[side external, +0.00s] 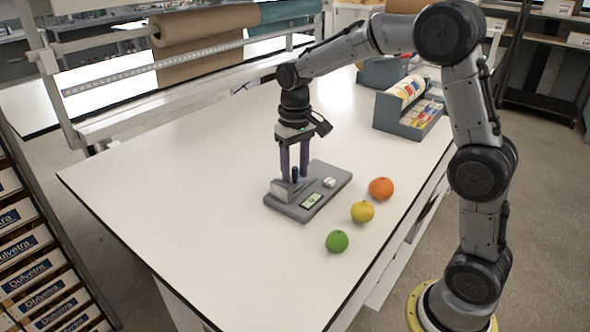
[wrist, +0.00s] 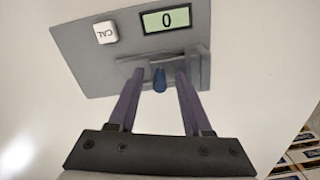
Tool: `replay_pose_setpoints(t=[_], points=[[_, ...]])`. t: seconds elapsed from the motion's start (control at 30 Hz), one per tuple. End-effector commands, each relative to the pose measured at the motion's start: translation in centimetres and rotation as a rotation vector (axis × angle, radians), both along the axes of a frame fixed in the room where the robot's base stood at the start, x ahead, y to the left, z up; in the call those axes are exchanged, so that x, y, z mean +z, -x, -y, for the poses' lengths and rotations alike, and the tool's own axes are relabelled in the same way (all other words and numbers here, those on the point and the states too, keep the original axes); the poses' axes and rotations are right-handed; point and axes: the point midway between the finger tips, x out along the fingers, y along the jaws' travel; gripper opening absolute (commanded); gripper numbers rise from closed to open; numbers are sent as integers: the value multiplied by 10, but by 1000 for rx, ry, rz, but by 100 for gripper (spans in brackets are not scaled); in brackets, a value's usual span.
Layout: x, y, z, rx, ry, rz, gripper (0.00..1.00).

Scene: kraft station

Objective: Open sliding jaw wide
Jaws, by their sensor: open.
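A grey gauge device (side external: 341,178) lies on the white table; it also shows in the wrist view (wrist: 85,60). It has a display (wrist: 166,20) reading 0 and a white CAL button (wrist: 105,32). A light grey jaw block (side external: 282,192) stands at its end nearest my gripper. A dark blue peg (wrist: 159,81) stands upright at the jaw, also visible in the side view (side external: 295,173). My gripper (side external: 294,179) points down with its two purple fingers open, one on either side of the peg. In the wrist view, gaps show between peg and fingers.
A green fruit (side external: 337,241), a yellow fruit (side external: 362,211) and an orange fruit (side external: 381,188) lie in a row beside the device. A grey bin with rolls (side external: 408,120) stands farther back. The table's left side (side external: 180,185) is clear.

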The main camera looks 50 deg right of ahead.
Motion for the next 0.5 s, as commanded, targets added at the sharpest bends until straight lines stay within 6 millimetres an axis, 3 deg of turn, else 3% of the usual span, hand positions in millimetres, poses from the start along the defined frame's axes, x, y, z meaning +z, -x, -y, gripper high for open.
replay_pose_setpoints(t=[0.17, 0.43, 0.5], points=[[0, 0, 0, 0, 0, -1, 49], [0, 0, 0, 0, 0, -1, 3], [0, 0, 0, 0, 0, -1, 0]])
